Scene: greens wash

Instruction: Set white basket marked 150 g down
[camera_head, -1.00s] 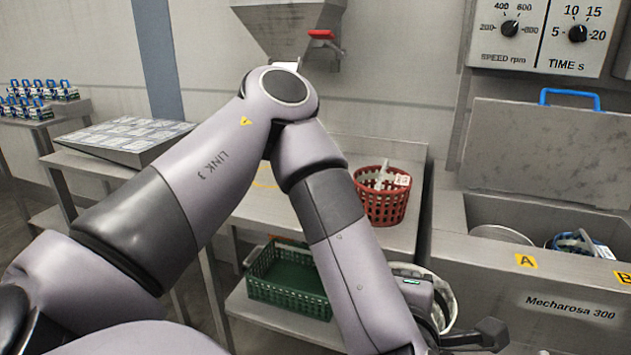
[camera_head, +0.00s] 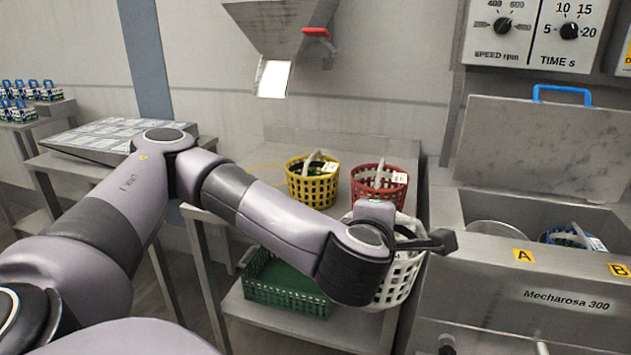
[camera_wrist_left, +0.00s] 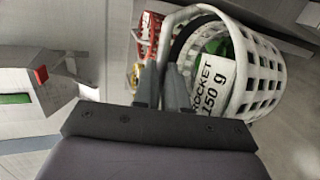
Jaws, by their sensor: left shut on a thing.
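The white basket (camera_head: 402,272) hangs from my left gripper (camera_head: 432,241), partly hidden behind the wrist in the head view. In the left wrist view the white basket (camera_wrist_left: 270,75) has a tag (camera_wrist_left: 212,84) reading "ROCKET 150 g", with something green inside. The left gripper (camera_wrist_left: 168,72) is shut on its pale handle (camera_wrist_left: 188,14). In the head view the basket is in front of the steel table's (camera_head: 262,205) front edge, near its right end. Whether its bottom touches anything is hidden. My right gripper is not in view.
A yellow basket (camera_head: 312,187) and a red basket (camera_head: 379,189) stand on the table behind the white one. A green crate (camera_head: 290,295) sits on the shelf below. The Mecharosa machine (camera_head: 530,280) with its raised lid (camera_head: 545,150) stands at right, a blue basket (camera_head: 572,238) inside.

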